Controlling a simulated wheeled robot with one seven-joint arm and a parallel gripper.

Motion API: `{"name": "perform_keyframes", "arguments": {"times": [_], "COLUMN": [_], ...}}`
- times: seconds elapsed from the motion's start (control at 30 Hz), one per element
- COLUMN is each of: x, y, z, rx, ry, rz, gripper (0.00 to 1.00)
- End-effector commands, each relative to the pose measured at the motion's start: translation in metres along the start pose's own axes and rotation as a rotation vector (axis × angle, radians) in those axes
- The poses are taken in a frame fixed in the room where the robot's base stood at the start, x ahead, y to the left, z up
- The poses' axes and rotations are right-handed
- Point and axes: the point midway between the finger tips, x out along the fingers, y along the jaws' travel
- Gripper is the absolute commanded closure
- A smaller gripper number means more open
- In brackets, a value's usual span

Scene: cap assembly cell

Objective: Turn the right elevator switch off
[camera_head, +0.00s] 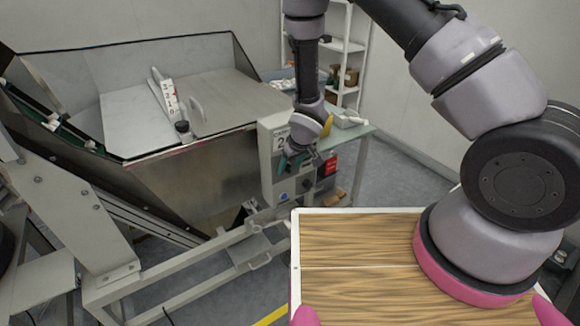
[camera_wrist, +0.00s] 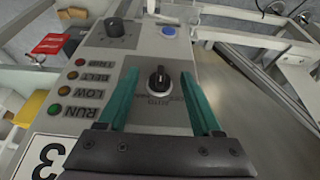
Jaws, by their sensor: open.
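The grey control box (camera_head: 268,190) stands at the right end of the large metal hopper. In the wrist view its panel (camera_wrist: 150,55) fills the middle. A black rotary switch (camera_wrist: 158,79) with a pale pointer mark sits on it, with the word AUTO beneath. My gripper (camera_wrist: 160,80) is open, its two teal fingers on either side of the switch with gaps to the knob. In the head view my gripper (camera_head: 294,163) is at the box's face and hides part of it. The switch itself is hidden there.
The panel also carries a black round knob (camera_wrist: 115,28), a blue button (camera_wrist: 168,31) and a column of small lamps labelled TRIP, BELT, LOW and RUN. The metal hopper (camera_head: 190,170) is left of the box. A red item (camera_head: 329,166) is close on the right.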

Motion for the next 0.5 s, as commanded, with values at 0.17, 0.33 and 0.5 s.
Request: {"name": "perform_keyframes", "arguments": {"times": [0.17,0.33,0.5], "x": [-0.0003,-0.0004,-0.0004], "y": [0.0,0.0,-0.0005], "z": [0.0,0.0,0.0], "rx": [0.0,0.0,-0.005], "ry": [0.0,0.0,0.0], "rz": [0.0,0.0,0.011], "gripper": [0.72,1.0,1.0]}}
